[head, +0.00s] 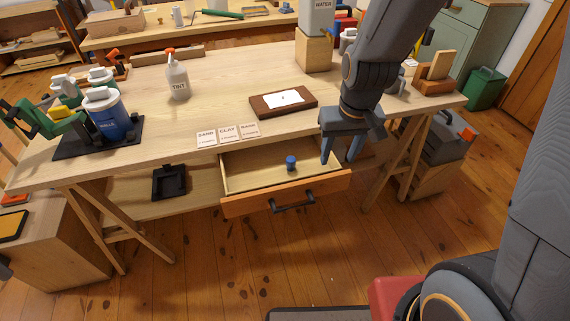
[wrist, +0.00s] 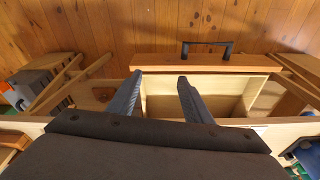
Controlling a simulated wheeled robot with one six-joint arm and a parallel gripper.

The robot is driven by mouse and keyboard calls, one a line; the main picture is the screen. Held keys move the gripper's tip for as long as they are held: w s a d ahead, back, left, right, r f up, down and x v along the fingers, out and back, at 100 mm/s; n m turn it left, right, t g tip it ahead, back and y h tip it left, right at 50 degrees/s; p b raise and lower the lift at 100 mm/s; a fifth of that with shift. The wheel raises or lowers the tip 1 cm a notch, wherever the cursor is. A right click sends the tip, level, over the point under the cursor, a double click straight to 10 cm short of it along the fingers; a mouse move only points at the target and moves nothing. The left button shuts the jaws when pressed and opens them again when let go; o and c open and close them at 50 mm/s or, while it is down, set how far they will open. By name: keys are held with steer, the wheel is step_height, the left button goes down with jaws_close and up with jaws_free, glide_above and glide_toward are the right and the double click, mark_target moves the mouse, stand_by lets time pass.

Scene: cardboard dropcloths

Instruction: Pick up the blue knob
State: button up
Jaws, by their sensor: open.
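The blue knob (head: 291,162) is a small blue piece inside the open drawer (head: 240,205) under the workbench. It stands towards the right part of the drawer floor. My gripper (head: 340,156) is open and empty, its two fingers pointing down at the drawer's right end, to the right of the knob and apart from it. In the wrist view, the gripper (wrist: 158,88) reaches over the edge of the drawer (wrist: 200,63). I cannot make out the knob in the wrist view; the right finger and gripper body cover part of the drawer.
The workbench top (head: 215,110) overhangs the drawer's back. A brown block with a white card (head: 284,98), several label cards (head: 228,134), a TINT bottle (head: 178,82) and a blue can (head: 110,115) stand on it. The black drawer handle (head: 293,205) sticks out in front. Trestle legs stand either side.

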steer(key=n+t+p, duration=0.1)
steer(key=n+t, duration=0.1)
glide_above(291, 159)
steer(key=s+d, duration=0.2)
step_height(291, 159, down, 7)
steer(key=shift+y, duration=0.4)
steer(key=shift+s+a+p+x, duration=0.1)
steer(key=shift+a+p+x, duration=0.1)
steer(key=shift+x, duration=1.15)
steer(key=shift+s+a+p+x, duration=0.15)
steer(key=shift+a+x, duration=0.1)
steer(key=shift+x, duration=1.05)
steer(key=shift+a+p+x, duration=0.2)
steer(key=shift+x, duration=1.15)
steer(key=c, duration=1.1)
